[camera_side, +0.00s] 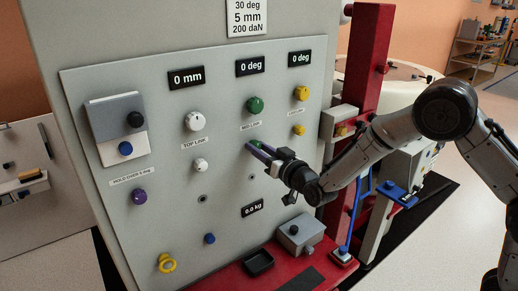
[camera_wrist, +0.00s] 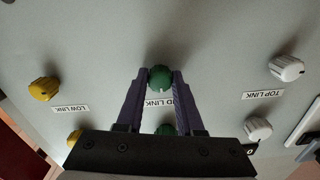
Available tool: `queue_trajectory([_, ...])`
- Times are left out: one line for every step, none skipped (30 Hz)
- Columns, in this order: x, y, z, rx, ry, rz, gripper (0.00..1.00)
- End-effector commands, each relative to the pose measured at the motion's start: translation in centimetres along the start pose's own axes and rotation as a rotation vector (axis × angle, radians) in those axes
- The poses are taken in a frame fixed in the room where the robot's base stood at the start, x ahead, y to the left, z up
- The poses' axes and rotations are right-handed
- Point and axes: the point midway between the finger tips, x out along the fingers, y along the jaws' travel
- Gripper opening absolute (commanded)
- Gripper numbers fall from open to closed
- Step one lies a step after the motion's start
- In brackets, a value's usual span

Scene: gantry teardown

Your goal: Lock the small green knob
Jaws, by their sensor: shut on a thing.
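The small green knob (camera_wrist: 160,78) is on the grey panel, below the MID LINK label, and sits between my two fingertips in the wrist view. My gripper (camera_wrist: 160,82) is shut on it, with one purple finger on each side. In the side view my gripper (camera_side: 258,148) reaches the panel from the right, and its fingers hide most of the small knob. The large green knob (camera_side: 255,105) is above the label, clear of the fingers. In the wrist view it is partly hidden (camera_wrist: 165,130) behind my gripper body. I cannot tell whether the small knob is locked.
White knobs (camera_side: 195,121) are to the left and yellow knobs (camera_side: 301,93) to the right. A red post (camera_side: 367,70) stands beside the panel, near my arm. A grey box (camera_side: 300,232) and a black tray (camera_side: 259,262) are on the red base below.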

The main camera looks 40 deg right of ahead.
Motion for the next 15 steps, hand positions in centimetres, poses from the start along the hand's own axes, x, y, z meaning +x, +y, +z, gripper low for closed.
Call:
queue_trajectory([-0.05,0.02,0.08,-0.026,-0.001,0.0,0.0])
queue_trajectory([-0.05,0.02,0.08,-0.045,-0.001,0.0,0.0])
queue_trajectory([-0.05,0.02,0.07,-0.072,-0.001,0.0,0.0])
queue_trajectory([-0.05,0.02,0.07,-0.094,-0.001,0.0,0.0])
queue_trajectory([-0.05,0.02,0.07,-0.119,-0.001,0.0,0.0])
queue_trajectory([-0.05,0.02,0.07,-0.152,-0.001,0.0,0.0])
queue_trajectory([-0.05,0.02,0.07,-0.179,-0.001,0.0,0.0])
queue_trajectory([-0.05,0.02,0.06,-0.206,-0.001,0.0,0.0])
queue_trajectory([-0.05,0.01,0.04,-0.243,0.0,0.0,0.0])
queue_trajectory([-0.05,0.01,0.03,-0.272,0.0,0.0,0.0])
queue_trajectory([-0.05,0.01,0.02,-0.301,0.0,0.0,0.0])
queue_trajectory([-0.05,0.01,0.03,-0.339,0.0,0.0,0.0])
queue_trajectory([-0.05,0.02,0.05,-0.367,-0.001,0.0,0.0])
queue_trajectory([-0.06,0.03,0.07,-0.396,-0.001,0.0,0.0])
queue_trajectory([-0.06,0.03,0.1,-0.434,-0.002,0.0,0.0])
